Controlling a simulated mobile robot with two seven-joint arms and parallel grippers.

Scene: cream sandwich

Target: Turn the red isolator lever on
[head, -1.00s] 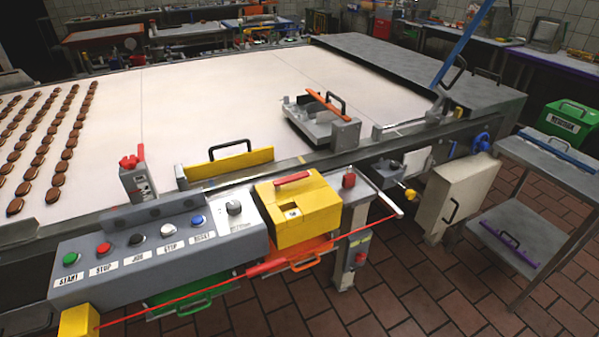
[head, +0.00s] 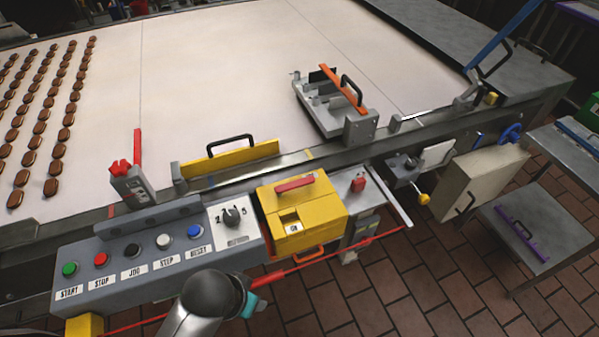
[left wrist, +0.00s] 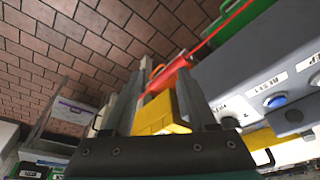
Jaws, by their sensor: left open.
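A grey block (head: 131,187) with an upright red lever (head: 138,148) and a red knob stands at the belt's near edge. A red bar handle (head: 295,184) lies on the yellow box (head: 322,208), which has a small lettered window. I cannot tell for certain which is the isolator lever. My left arm comes in at the bottom of the head view; the teal part of its gripper (head: 252,302) shows below the button panel, its fingers hidden. In the left wrist view my left gripper (left wrist: 160,75) is open and empty, with the yellow box (left wrist: 153,115) beyond its fingers. My right gripper is out of view.
The grey button panel (head: 90,250) runs along the front left. A thin red cord (head: 330,256) stretches below it and the yellow box. A yellow guard (head: 230,160) and a grey fixture with an orange bar (head: 345,88) stand on the belt edge.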

